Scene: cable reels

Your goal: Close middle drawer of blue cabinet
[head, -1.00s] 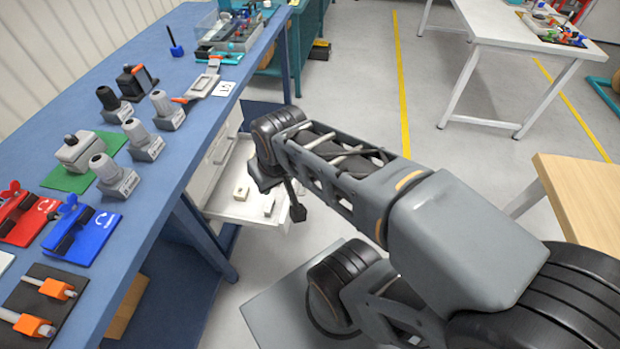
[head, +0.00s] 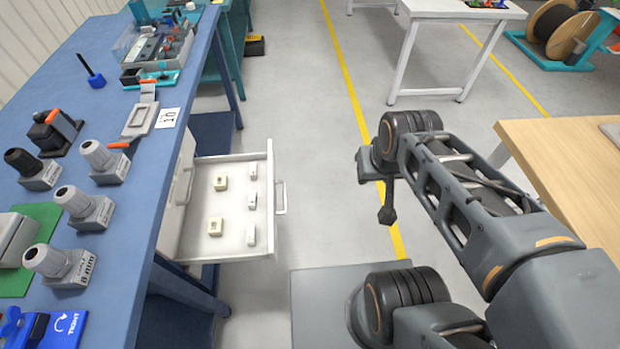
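An open drawer (head: 230,238) sticks out to the right from a pale cabinet (head: 178,190) under the blue workbench. Its front panel with a handle (head: 281,197) faces right. Several small cream and white blocks lie in it. Most of the cabinet is hidden by the bench top, so I cannot tell which drawer level this is; its visible parts look white-grey, not blue. My gripper (head: 386,214) hangs at the end of my arm, to the right of the drawer handle and apart from it. Its fingers are small and seen edge-on, so their opening is unclear.
The blue workbench (head: 120,215) on the left carries grey fittings, a clear bin (head: 155,45) and tools. A wooden table (head: 575,165) stands at right, a white table (head: 450,12) at the back. Grey floor (head: 310,130) lies clear between drawer and arm.

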